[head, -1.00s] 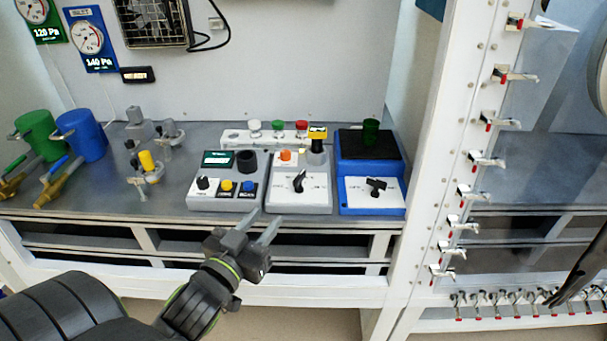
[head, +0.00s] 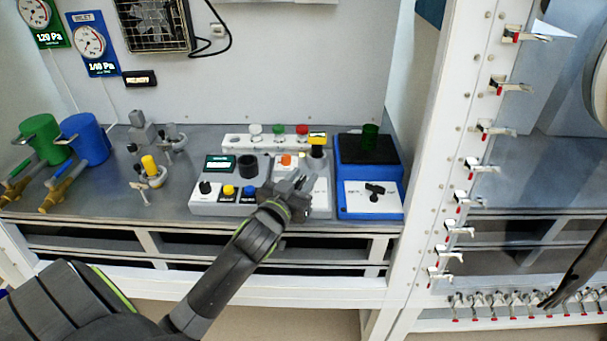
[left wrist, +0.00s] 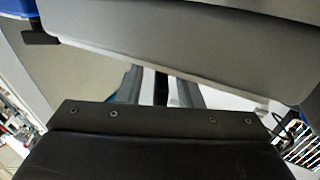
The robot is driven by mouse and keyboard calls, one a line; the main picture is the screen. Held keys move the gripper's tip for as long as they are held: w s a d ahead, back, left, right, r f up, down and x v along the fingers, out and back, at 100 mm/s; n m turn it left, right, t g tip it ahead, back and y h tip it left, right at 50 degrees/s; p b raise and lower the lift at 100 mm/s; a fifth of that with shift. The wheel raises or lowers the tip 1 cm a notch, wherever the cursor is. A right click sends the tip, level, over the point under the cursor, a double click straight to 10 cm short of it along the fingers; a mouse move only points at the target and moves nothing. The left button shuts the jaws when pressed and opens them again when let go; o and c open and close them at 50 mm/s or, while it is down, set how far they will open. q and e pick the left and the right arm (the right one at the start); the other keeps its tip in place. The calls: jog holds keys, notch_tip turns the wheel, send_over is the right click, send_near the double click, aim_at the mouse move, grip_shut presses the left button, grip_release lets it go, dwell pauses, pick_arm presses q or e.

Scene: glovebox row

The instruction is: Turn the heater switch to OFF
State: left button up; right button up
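The middle grey box (head: 318,208) has a white top plate, an orange button (head: 287,161) and a black rotary switch, which stood clear earlier. My left gripper (head: 301,181) is over this plate and hides most of the switch in the head view. In the left wrist view, a dark upright piece (left wrist: 160,88), seemingly the switch handle, stands between the two grey fingers, with light gaps beside it. A second black knob (head: 375,191) is on the white front plate of the blue box (head: 355,211). The labels are too small to read. A dark shape at the right edge may be my right gripper.
A grey panel (head: 208,208) with a small display and buttons stands left of the middle box. A green beaker (head: 370,135) is on the blue box's dark top. Behind is a white strip with several coloured buttons.

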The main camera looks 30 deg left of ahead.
pick_arm(q)
jog(key=shift+w, duration=0.55)
grip_shut()
jog(key=shift+a+n+y, duration=0.1)
jog(key=shift+n+y, duration=0.3)
jog(key=shift+y, duration=0.3)
jog(key=shift+n+g+y+b, duration=0.35)
jog(key=shift+n+y, duration=0.25)
jog(key=shift+y, duration=0.3)
jog(key=n+y+b, duration=0.1)
jog(key=n+g+y+b, duration=0.1)
jog(key=y, duration=0.1)
jog(key=n+g+y+b, duration=0.1)
jog(key=y, duration=0.1)
jog(key=shift+s+a+f+n+b, duration=0.1)
jog(key=shift+s+a+n+b, duration=0.05)
jog(key=shift+a+n+b, duration=0.25)
jog(key=shift+n+g+y+b, duration=0.4)
jog(key=shift+g+y+b, duration=0.05)
jog(key=shift+g+y, duration=0.25)
jog(key=shift+a, duration=0.1)
